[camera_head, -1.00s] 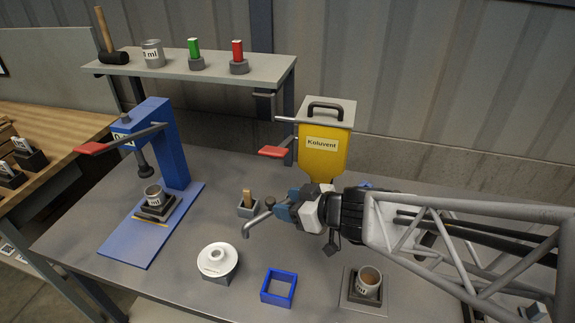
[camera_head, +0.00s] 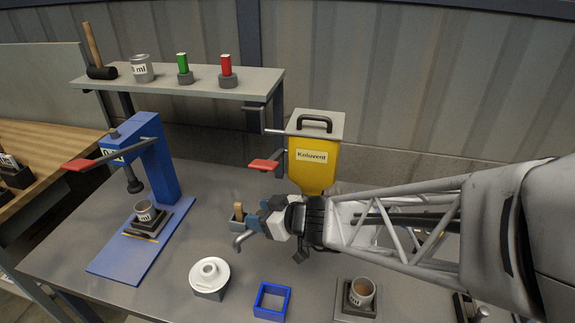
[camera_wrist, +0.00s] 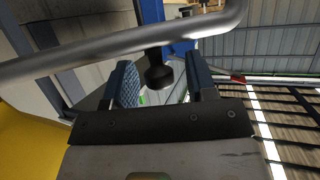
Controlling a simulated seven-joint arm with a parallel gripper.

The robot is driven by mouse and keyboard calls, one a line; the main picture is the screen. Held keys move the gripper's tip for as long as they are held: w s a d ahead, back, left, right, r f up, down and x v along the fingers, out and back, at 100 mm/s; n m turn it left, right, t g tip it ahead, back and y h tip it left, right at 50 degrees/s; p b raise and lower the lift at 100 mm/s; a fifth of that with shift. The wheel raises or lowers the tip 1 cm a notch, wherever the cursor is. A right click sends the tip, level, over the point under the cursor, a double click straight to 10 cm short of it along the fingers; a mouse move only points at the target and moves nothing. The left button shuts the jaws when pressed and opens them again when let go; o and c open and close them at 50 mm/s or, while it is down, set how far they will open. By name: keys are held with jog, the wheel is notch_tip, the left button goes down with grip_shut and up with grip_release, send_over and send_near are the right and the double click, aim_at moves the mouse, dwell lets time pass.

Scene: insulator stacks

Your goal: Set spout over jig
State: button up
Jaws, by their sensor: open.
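The spout (camera_head: 241,240) is a bent grey pipe by the yellow Koluvent dispenser (camera_head: 313,178). Its free end bends down over bare table. It also crosses the top of the wrist view (camera_wrist: 120,42). My gripper (camera_head: 257,222) is open beside the spout. In the wrist view a dark round knob (camera_wrist: 158,75) shows between my fingers; contact cannot be told. A dark square holder (camera_head: 350,306), probably the jig, stands on a plate at the front right. A small labelled cup (camera_head: 362,291) stands in it. The spout's end is well left of and behind this holder.
A blue square frame (camera_head: 271,301) and a white round-topped piece (camera_head: 209,274) stand at the front. A blue press (camera_head: 160,165) with a cup is on the left. A small box (camera_head: 238,217) stands behind my gripper. A shelf (camera_head: 200,90) runs at the back.

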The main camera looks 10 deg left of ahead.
jog(key=shift+x, duration=0.95)
grip_shut()
